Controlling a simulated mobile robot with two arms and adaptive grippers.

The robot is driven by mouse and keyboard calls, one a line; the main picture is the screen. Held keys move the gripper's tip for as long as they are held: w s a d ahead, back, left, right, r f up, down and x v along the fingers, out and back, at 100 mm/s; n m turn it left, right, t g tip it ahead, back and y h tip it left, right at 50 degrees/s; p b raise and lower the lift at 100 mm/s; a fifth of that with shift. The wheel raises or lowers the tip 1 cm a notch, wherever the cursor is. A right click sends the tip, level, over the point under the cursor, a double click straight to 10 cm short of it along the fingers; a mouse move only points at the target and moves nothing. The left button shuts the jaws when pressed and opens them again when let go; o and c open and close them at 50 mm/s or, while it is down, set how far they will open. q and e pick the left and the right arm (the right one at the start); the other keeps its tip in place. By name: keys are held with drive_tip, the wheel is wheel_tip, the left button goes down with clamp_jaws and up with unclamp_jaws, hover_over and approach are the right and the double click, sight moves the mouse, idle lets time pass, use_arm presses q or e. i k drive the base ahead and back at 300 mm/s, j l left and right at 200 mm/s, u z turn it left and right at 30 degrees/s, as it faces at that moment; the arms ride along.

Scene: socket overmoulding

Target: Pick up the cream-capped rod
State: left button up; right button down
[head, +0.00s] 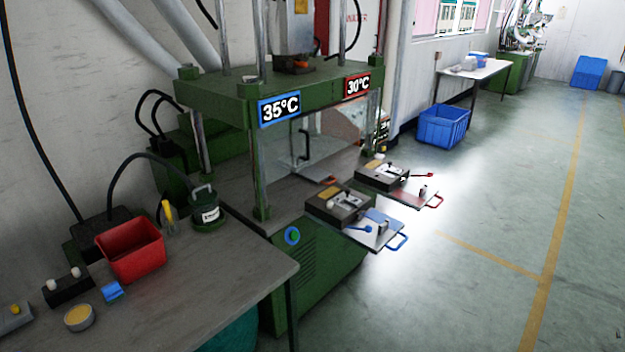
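No thing stands out for certain as the cream-capped rod. On the near-left table, a dark block (68,289) carries two pale, cream-white round caps, a left cap (51,285) and a right cap (76,272). Whether rods sit beneath these caps is hidden. Small pale-topped pieces also show on the press's two mould plates, too small to make out. Neither of my grippers is in the head view.
The grey table (215,300) also bears a red bin (133,252), a green pot (206,212), a yellow-handled tool (168,213), a blue piece (112,292) and a round tin (79,318). The green press (320,275) stands beyond, with a blue-handled plate (378,236) and a red-handled plate (415,195) jutting out.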

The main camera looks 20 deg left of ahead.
sight(52, 284)
drive_tip(key=u, duration=3.05)
